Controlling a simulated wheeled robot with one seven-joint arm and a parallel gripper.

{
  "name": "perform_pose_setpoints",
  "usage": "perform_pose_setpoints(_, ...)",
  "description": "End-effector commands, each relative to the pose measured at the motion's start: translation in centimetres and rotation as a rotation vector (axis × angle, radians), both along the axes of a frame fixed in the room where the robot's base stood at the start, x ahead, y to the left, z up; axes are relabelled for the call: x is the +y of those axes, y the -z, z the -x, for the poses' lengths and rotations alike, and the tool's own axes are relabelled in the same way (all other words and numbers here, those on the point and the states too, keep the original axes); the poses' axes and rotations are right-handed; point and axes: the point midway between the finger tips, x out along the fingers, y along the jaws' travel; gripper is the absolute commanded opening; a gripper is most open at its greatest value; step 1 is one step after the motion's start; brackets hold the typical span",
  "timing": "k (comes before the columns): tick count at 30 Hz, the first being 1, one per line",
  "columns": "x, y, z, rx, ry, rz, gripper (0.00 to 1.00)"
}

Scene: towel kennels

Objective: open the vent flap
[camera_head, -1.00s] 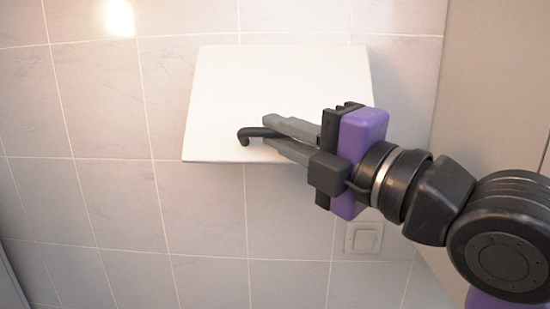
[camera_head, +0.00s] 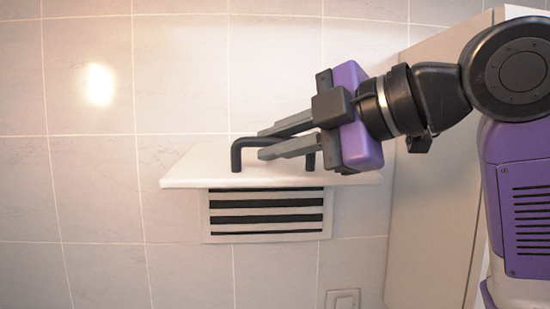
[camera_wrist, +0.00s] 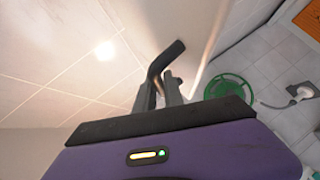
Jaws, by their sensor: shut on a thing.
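The white vent flap (camera_head: 200,172) stands out from the tiled wall, swung up nearly level, with its front edge towards me. Below it the vent grille (camera_head: 265,222) with dark slots is uncovered. The black bar handle (camera_head: 236,157) sits on the flap's upper face. My gripper (camera_head: 262,143) comes from the right and is shut on the handle, with its grey fingers on either side of the bar. In the wrist view the handle (camera_wrist: 160,62) shows between the fingers; part of it is hidden by them.
A wall switch (camera_head: 342,300) is below the grille at the right. A pale cabinet or panel (camera_head: 430,180) stands close on the right. The wrist view shows a green round thing (camera_wrist: 230,88) and a white plug-like thing (camera_wrist: 300,91) on the tiled floor. The wall at left is clear.

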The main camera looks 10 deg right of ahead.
Motion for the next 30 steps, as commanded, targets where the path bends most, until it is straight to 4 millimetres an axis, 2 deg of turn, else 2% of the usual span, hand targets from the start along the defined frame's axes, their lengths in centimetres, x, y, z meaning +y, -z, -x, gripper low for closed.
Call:
perform_pose_setpoints(8,-0.01,-1.21,-0.31,0.064,0.001,-0.002,0.0)
perform_pose_setpoints(21,-0.02,-1.27,-0.38,0.071,0.001,-0.003,0.0)
perform_pose_setpoints(22,-0.02,-1.26,-0.37,0.071,0.001,-0.002,0.18)
perform_pose_setpoints(24,-0.02,-1.25,-0.37,0.071,0.0,-0.001,0.32)
perform_pose_setpoints(30,-0.01,-1.25,-0.32,0.071,0.0,-0.002,0.34)
